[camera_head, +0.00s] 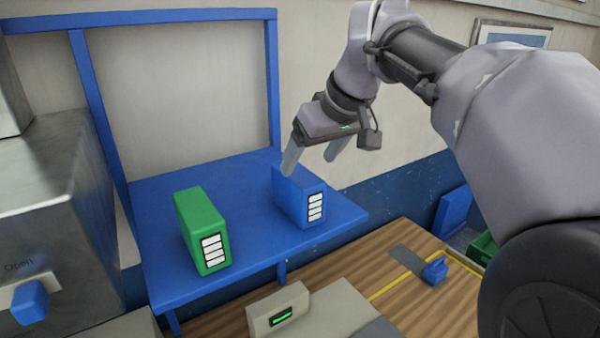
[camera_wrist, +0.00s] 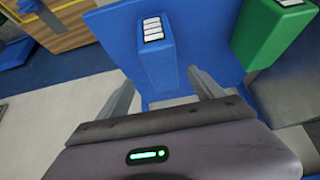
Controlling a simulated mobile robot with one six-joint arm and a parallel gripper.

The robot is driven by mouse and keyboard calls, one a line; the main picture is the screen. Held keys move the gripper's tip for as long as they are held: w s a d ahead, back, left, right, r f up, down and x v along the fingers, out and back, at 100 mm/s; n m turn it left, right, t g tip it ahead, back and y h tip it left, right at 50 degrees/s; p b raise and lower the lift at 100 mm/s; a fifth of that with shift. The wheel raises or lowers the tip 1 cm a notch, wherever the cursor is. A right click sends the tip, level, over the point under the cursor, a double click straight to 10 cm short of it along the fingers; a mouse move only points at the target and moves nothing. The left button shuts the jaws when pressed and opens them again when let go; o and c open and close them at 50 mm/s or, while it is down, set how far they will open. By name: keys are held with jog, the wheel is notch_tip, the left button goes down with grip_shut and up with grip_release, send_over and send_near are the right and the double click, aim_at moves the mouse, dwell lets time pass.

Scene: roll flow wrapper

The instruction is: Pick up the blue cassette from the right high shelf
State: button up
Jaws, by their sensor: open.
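The blue cassette (camera_head: 298,197) stands upright on the right part of the blue high shelf (camera_head: 265,247) in the head view, its white-striped label facing the front. In the wrist view the blue cassette (camera_wrist: 158,62) lies ahead of the fingers, roughly between their lines. My gripper (camera_head: 312,160) is open, its two fingers pointing down near the cassette's top back edge. In the wrist view my gripper (camera_wrist: 162,88) shows a finger on each side, with nothing held. I cannot tell whether a finger touches the cassette.
A green cassette (camera_head: 203,230) stands left of the blue one on the same shelf, with a gap between. Blue frame posts (camera_head: 98,110) rise at the shelf's back. A metal machine (camera_head: 55,200) stands at the left. A wooden table (camera_head: 415,295) lies lower right.

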aim_at(302, 172)
jog(key=x, duration=0.6)
jog(key=shift+w, duration=0.4)
jog(key=f, duration=0.1)
jog(key=a+f, duration=0.1)
jog(key=f, duration=0.1)
jog(key=w+a+f, duration=0.1)
jog(key=shift+f, duration=0.25)
jog(key=shift+w+f, duration=0.2)
jog(key=shift+w, duration=0.2)
jog(key=shift+s+r, duration=0.1)
jog(key=shift+s, duration=0.15)
jog(key=c, duration=0.4)
grip_shut()
